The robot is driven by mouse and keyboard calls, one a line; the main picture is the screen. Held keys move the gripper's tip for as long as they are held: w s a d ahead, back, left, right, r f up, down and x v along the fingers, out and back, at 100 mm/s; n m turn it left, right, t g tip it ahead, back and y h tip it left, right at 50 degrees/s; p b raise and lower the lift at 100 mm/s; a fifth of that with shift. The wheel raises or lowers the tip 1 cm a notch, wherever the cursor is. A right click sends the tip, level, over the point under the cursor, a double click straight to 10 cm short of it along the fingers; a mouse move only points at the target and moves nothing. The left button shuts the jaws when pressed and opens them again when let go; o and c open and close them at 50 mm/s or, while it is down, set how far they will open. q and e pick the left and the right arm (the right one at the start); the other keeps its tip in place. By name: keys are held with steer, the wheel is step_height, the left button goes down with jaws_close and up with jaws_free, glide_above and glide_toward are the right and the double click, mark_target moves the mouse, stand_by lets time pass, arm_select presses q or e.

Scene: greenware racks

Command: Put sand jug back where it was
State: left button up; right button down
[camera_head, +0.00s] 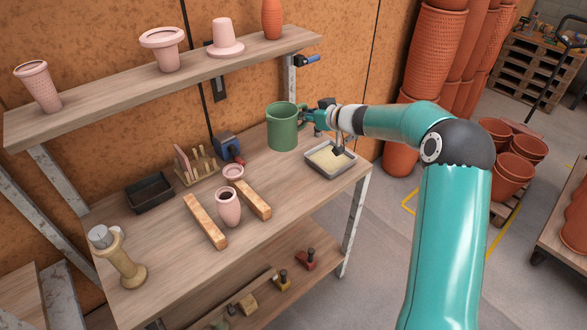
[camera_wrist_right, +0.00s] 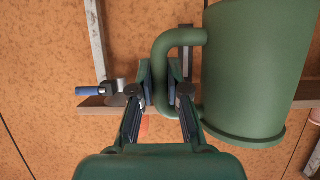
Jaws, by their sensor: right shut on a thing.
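The only jug I make out is a green jug (camera_head: 283,127), upright at the far right of the workbench, beside the tray. My right gripper (camera_head: 318,118) is at the jug's right side, shut on its handle. In the wrist view, the fingers (camera_wrist_right: 160,95) are on both sides of the green handle, with the jug body (camera_wrist_right: 250,75) to the right. I cannot tell whether its base touches the bench. Its contents are hidden. My left gripper is in no view.
A metal tray (camera_head: 320,171) of pale material is right of the jug. The bench (camera_head: 170,240) also holds a black tray (camera_head: 150,197), wooden bars (camera_head: 205,222), a pink vase (camera_head: 228,210) and a beige stand (camera_head: 122,262). An upper shelf (camera_head: 120,95) carries several pots.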

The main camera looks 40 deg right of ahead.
steer(key=shift+w+a+f+b, duration=0.15)
steer(key=shift+f+b, duration=0.75)
steer(key=shift+f, duration=3.45)
steer(key=shift+w+a+f+b, duration=0.1)
steer(key=shift+f+b, duration=0.75)
steer(key=shift+f, duration=3.5)
steer(key=shift+f, duration=0.1)
steer(key=c, duration=1.2)
jaws_free()
steer(key=shift+o, duration=0.2)
steer(key=shift+s, duration=0.1)
